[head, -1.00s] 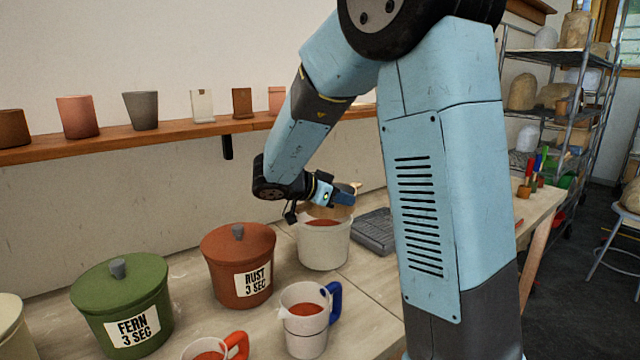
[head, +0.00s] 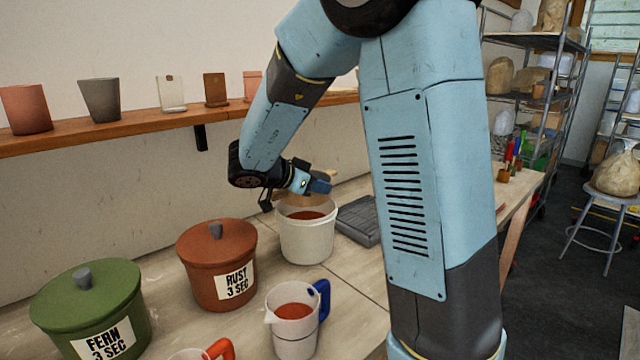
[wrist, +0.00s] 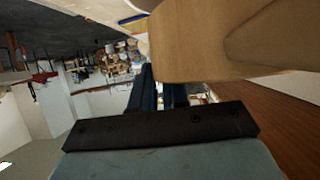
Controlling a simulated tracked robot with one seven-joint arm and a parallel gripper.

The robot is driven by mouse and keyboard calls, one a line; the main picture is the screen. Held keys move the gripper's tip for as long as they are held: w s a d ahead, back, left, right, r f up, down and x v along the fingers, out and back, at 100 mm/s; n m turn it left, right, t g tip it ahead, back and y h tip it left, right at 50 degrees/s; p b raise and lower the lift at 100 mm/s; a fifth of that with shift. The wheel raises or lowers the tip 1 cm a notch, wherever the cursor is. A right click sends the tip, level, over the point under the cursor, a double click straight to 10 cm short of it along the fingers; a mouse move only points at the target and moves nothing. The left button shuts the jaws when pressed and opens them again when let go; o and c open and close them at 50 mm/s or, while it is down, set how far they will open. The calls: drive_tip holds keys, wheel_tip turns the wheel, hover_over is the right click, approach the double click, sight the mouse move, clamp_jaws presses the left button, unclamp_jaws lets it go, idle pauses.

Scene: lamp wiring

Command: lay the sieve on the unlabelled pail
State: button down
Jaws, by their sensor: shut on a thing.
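My gripper (head: 318,186) is shut on the rim of a sieve with a tan wooden hoop (head: 299,199). The hoop fills the upper right of the wrist view (wrist: 200,45), beside the dark fingers. In the head view the sieve is at the back of the mouth of a white pail (head: 306,238), partly hidden by my gripper. The pail shows no label and holds rust-red liquid. I cannot tell whether the sieve touches the pail's rim.
A lidded rust pail (head: 216,268) and a lidded green fern pail (head: 88,308) stand to the left. A jug with a blue handle (head: 294,322) stands in front. A grey tray (head: 360,220) lies right of the white pail. A wall shelf (head: 130,128) with pots runs behind.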

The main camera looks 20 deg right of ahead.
sight(317, 203)
drive_tip(key=shift+f, duration=2.3)
drive_tip(key=shift+f, duration=0.6)
drive_tip(key=c, duration=1.1)
unclamp_jaws()
drive_tip(key=shift+s, duration=0.1)
drive_tip(key=shift+o, duration=0.2)
drive_tip(key=shift+r, duration=0.45)
wheel_tip(317, 203, up, 2)
drive_tip(key=shift+r, duration=0.25)
drive_tip(key=s+r, duration=0.9)
drive_tip(key=s, duration=0.5)
drive_tip(key=shift+a+r, duration=0.15)
drive_tip(key=shift+r, duration=0.1)
